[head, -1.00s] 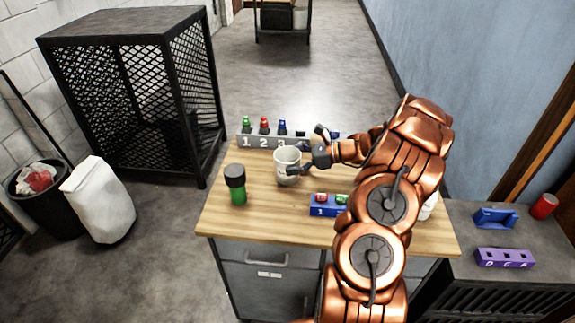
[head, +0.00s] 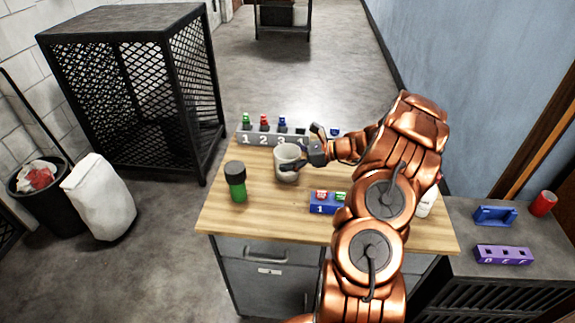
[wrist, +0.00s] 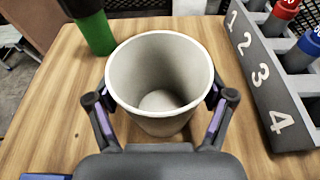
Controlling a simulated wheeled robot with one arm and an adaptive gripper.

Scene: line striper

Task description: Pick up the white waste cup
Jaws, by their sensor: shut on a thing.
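The white waste cup (head: 287,176) stands upright on the wooden tabletop, near the middle of its back half. In the wrist view the cup (wrist: 158,121) is seen from above, open at the top and empty inside. My gripper (head: 300,163) reaches in from the right, with one finger on each side of the cup. In the wrist view my gripper (wrist: 164,112) is shut on the cup's sides. The fingertips are partly hidden behind the cup. The cup's base appears at table level; I cannot tell any lift.
A grey numbered rack (head: 262,139) with small bottles stands close behind the cup. A green bottle with a black cap (head: 237,184) stands to its left. A blue block (head: 322,203) sits in front. Bare wood (head: 270,220) lies along the front.

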